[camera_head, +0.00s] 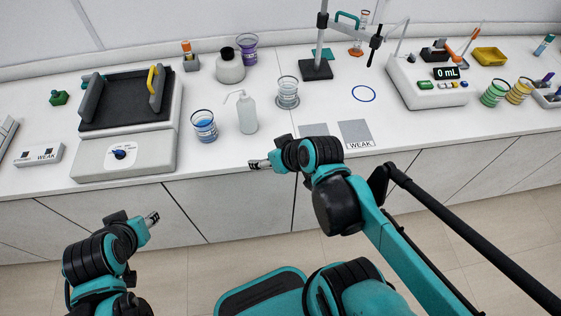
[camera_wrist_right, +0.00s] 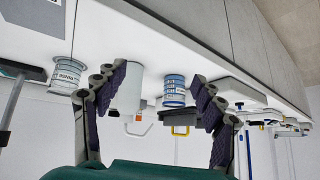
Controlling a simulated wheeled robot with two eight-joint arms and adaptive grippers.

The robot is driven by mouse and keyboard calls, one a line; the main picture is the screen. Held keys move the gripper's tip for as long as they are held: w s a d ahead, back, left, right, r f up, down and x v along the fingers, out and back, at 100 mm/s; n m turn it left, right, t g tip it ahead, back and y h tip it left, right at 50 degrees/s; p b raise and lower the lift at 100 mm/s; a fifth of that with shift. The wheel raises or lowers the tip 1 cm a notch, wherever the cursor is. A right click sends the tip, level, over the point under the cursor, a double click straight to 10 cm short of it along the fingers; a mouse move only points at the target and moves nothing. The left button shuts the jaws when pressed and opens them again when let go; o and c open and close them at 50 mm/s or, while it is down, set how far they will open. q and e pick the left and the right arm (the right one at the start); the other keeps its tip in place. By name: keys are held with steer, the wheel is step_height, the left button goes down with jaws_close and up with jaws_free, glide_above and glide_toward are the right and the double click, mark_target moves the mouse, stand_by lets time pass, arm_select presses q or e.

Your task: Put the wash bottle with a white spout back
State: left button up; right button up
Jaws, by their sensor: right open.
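The wash bottle with a white spout (camera_head: 247,114) stands upright on the white bench near its front edge, between two beakers. In the right wrist view the picture is turned over, and the white bottle (camera_wrist_right: 130,94) shows between my right fingers, beyond them. My right gripper (camera_head: 256,164) is open and empty at the bench's front edge, in front of the bottle and apart from it; its spread fingers show in the wrist view (camera_wrist_right: 157,74). My left gripper (camera_head: 152,218) is low in front of the bench, away from the bottle; its jaw opening is too small to judge.
A blue-liquid beaker (camera_head: 204,128) stands left of the bottle, and another beaker (camera_head: 287,95) stands right. Two grey square pads (camera_head: 356,131) lie further right, one by a WEAK label. A blue ring (camera_head: 363,93) marks bare bench.

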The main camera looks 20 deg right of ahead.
steer(key=s, duration=0.1)
steer(key=s+d+m+h, duration=0.1)
steer(key=s, duration=0.1)
steer(key=s+h, duration=0.1)
steer(key=shift+s+d+r+m+g, duration=0.25)
steer(key=shift+s+d+m+g, duration=0.05)
steer(key=shift+s+g, duration=0.1)
